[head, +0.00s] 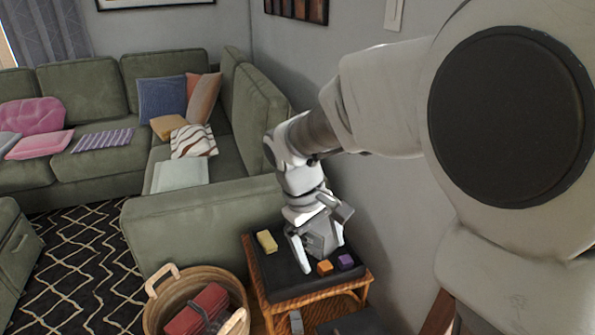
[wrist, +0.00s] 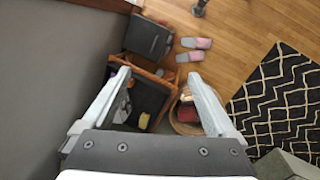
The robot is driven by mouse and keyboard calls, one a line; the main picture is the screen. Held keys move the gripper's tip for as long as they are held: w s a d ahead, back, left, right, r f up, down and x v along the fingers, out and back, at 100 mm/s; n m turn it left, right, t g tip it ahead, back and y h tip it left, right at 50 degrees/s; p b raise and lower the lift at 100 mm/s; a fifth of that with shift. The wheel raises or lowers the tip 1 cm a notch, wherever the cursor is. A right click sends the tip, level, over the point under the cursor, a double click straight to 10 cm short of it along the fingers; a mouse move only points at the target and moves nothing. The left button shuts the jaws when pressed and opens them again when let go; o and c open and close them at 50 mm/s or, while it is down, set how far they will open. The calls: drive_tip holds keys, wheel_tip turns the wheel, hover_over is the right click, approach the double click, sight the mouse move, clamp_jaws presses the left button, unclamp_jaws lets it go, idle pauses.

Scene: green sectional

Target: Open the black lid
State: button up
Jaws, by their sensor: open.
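A dark grey-black box-like thing with a flat top, which looks like the black lid (wrist: 150,38), shows at the upper middle of the wrist view. In the head view a dark flat surface (head: 352,325) at the bottom edge may be the same thing, mostly cut off. My gripper (head: 327,243) is over the small side table in the head view. In the wrist view my gripper (wrist: 158,78) has its fingers wide apart with nothing held between them. The lid lies beyond the fingertips, apart from them. Whether it is open or shut is hard to tell.
The side table (head: 275,284) has a dark top with yellow, orange and purple blocks and a grey object. A wicker basket (head: 172,290) with red contents stands left of it. A green sofa (head: 190,225) lies behind, a wall at right. Slippers (wrist: 196,43) lie on the wood floor.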

drive_tip(key=w+a+f+n+h+b, duration=0.1)
drive_tip(key=a+f+n+h+b, duration=0.25)
drive_tip(key=f, duration=1.05)
drive_tip(key=w+a+f+n+h+b, duration=0.1)
drive_tip(key=a+f+n+h+b, duration=0.2)
drive_tip(key=f, duration=1.2)
drive_tip(key=w+a+f+n+h+b, duration=0.15)
drive_tip(key=a+f+n+b, duration=0.3)
drive_tip(key=f, duration=0.95)
drive_tip(key=s+f+n+t+h+b, duration=0.2)
drive_tip(key=s+f+n+t+b, duration=0.15)
drive_tip(key=f, duration=1.15)
drive_tip(key=s+b+x, duration=0.1)
drive_tip(key=b+x, duration=0.2)
drive_tip(key=x, duration=1.4)
drive_tip(key=shift+d+b, duration=0.15)
drive_tip(key=shift+b, duration=0.2)
clamp_jaws()
